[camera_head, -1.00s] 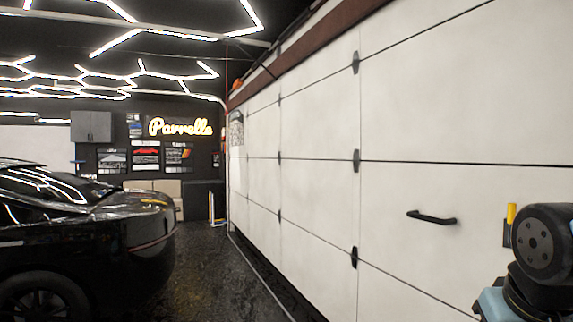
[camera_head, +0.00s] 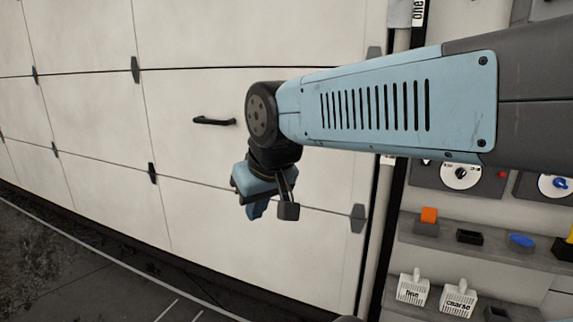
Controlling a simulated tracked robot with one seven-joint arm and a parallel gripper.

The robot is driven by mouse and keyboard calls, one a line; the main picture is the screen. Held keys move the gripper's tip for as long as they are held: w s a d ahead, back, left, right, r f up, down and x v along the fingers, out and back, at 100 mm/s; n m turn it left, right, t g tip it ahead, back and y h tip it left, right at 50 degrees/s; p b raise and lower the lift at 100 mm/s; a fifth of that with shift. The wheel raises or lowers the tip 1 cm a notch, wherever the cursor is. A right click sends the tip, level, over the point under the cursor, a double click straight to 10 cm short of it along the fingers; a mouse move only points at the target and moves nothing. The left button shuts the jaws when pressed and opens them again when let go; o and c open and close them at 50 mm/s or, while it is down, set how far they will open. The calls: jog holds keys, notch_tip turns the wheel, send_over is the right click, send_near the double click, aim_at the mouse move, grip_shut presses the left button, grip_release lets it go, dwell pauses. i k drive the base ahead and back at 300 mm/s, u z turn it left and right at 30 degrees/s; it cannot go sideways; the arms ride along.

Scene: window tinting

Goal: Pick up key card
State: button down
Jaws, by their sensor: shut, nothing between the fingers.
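I cannot make out a key card in the head view. My gripper (camera_head: 272,211) hangs from the end of my blue and grey arm in the middle of the picture. It points down in front of the white garage door and is shut and empty. The arm hides part of the door and of the wall to the right.
The white garage door (camera_head: 80,130) has a black handle (camera_head: 214,121). At right, a shelf holds an orange block (camera_head: 429,215), a black tray (camera_head: 470,236) and a blue oval item (camera_head: 521,241). Below are white containers marked "fine" (camera_head: 412,288) and "coarse" (camera_head: 458,300).

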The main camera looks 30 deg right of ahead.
aim_at(429, 215)
jog(key=z, duration=1.75)
jog(key=k, duration=0.65)
jog(key=z, duration=0.25)
jog(key=i, duration=0.5)
jog(key=z, duration=0.4)
jog(key=k, duration=0.15)
jog(key=u, duration=0.2)
